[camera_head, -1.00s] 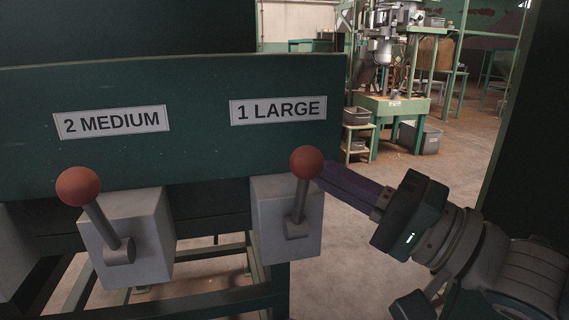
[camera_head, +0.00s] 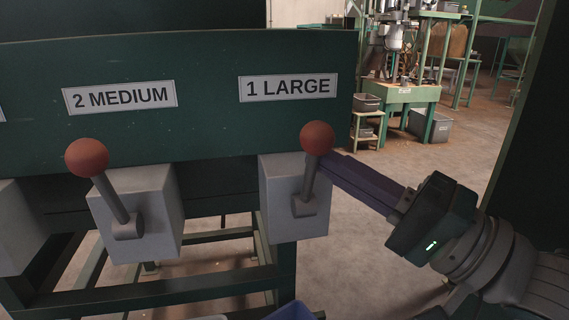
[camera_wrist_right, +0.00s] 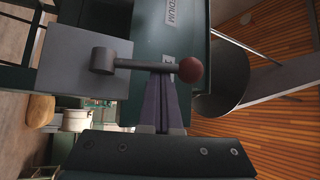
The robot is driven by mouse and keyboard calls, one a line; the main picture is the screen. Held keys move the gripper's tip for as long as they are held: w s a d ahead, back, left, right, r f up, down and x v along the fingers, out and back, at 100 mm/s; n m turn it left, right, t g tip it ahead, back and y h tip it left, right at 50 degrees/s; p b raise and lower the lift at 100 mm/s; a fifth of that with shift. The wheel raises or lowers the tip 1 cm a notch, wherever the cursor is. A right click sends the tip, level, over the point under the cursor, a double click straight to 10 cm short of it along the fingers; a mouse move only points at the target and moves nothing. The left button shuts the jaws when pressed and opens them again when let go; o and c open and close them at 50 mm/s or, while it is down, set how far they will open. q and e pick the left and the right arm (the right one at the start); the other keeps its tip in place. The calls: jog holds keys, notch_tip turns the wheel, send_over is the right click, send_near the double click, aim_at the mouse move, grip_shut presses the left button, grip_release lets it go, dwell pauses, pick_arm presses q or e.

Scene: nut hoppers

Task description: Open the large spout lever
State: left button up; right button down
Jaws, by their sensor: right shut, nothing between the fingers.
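The large spout lever (camera_head: 311,178) has a grey shaft and a red-brown ball knob (camera_head: 318,138). It stands nearly upright on its pale grey spout box (camera_head: 284,208), below the "1 LARGE" label (camera_head: 288,87). In the right wrist view the lever (camera_wrist_right: 142,65) crosses in front of my fingers. My right gripper (camera_head: 333,166) is shut and empty. Its fingertips are at the right side of the shaft, just below the knob; I cannot tell whether they touch it.
The medium lever (camera_head: 112,190) stands left on its own box, under the "2 MEDIUM" label (camera_head: 119,96). Open floor lies to the right, with a green machine stand (camera_head: 400,95) farther back.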

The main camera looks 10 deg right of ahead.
jog(key=shift+s+f, duration=0.1)
jog(key=shift+s+f+n+g+y+b, duration=0.7)
jog(key=shift+n+g+y+b, duration=1.05)
jog(key=shift+n+b, duration=1.5)
jog(key=shift+s+f+n+g+y+b, duration=0.65)
jog(key=shift+n+g+y+b, duration=0.45)
jog(key=shift+n+y+b, duration=2.1)
jog(key=shift+s+f+n+g+y+b, duration=0.75)
jog(key=shift+n+g+b, duration=1.05)
jog(key=shift+b, duration=2.65)
jog(key=shift+w+n+t+y, duration=0.2)
jog(key=shift+n+t+y, duration=0.1)
jog(key=shift+n+t, duration=0.05)
